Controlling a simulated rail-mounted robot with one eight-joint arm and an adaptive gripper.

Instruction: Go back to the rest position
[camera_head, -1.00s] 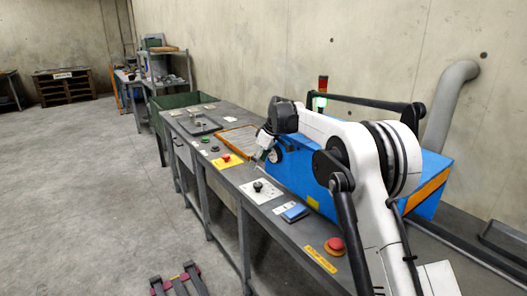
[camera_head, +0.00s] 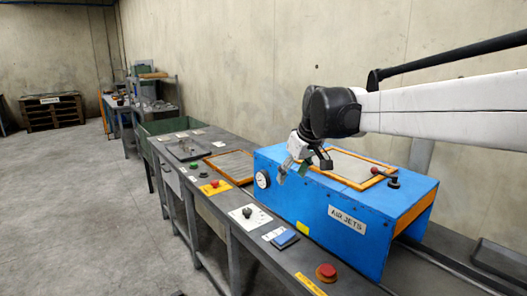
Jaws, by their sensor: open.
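My gripper (camera_head: 293,172) hangs at the end of my white and black arm, pointing down. It is open, and I see nothing between its fingers. It is in front of the blue air jets box (camera_head: 340,218), near its left end and the round gauge (camera_head: 262,179). I cannot tell how far it is from the box. The box has an orange-framed panel (camera_head: 350,168) on top, partly behind my gripper and arm.
The long grey workbench (camera_head: 220,218) runs along the wall. It carries a red button (camera_head: 325,272), a blue pedal (camera_head: 285,239), a black knob (camera_head: 247,212), a yellow-based red button (camera_head: 214,184) and an orange-framed tray (camera_head: 231,167). A green bin (camera_head: 160,127) stands beyond. The floor at left is clear.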

